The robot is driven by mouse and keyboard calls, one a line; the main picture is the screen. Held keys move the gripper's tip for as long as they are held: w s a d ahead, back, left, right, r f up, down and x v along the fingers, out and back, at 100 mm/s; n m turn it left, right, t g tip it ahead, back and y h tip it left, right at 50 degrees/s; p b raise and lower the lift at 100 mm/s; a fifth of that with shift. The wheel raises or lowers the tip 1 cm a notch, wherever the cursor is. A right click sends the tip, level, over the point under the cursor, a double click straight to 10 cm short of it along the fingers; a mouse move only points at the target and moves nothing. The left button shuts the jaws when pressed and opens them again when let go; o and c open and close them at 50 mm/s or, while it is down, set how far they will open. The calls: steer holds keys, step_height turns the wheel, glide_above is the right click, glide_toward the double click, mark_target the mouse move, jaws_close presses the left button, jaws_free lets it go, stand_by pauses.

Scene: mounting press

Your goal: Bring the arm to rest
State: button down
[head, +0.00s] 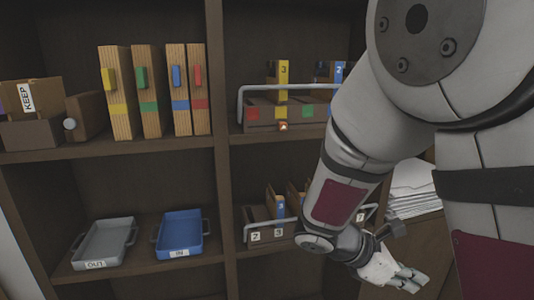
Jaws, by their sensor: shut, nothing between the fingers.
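My arm fills the right side of the head view and hangs downward, bent at the elbow. My gripper (408,281) is at the lower right, low in front of the shelf unit. It is shut with nothing in it. It touches nothing that I can see. My arm hides the right part of the shelves behind it.
A dark wooden shelf unit (217,165) stands ahead. Its upper shelf holds several wooden binders (147,92) and a railed rack (258,112). Below are a grey OUT tray (103,241), a blue IN tray (181,233) and another rack (262,228). A paper stack (412,190) lies at right.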

steer(key=s+a+r+m+t+y, duration=0.2)
steer(key=s+a+r+m+y, duration=0.2)
steer(key=s+m, duration=0.3)
steer(key=s+a+r+m+t+y, duration=0.2)
steer(key=s+a+r+m+y, duration=0.2)
steer(key=s+r+m+y, duration=0.3)
steer(key=s+m, duration=0.1)
steer(key=m, duration=0.3)
steer(key=shift+a+r+t, duration=0.25)
steer(key=shift+a+t, duration=0.1)
steer(key=shift+t, duration=0.05)
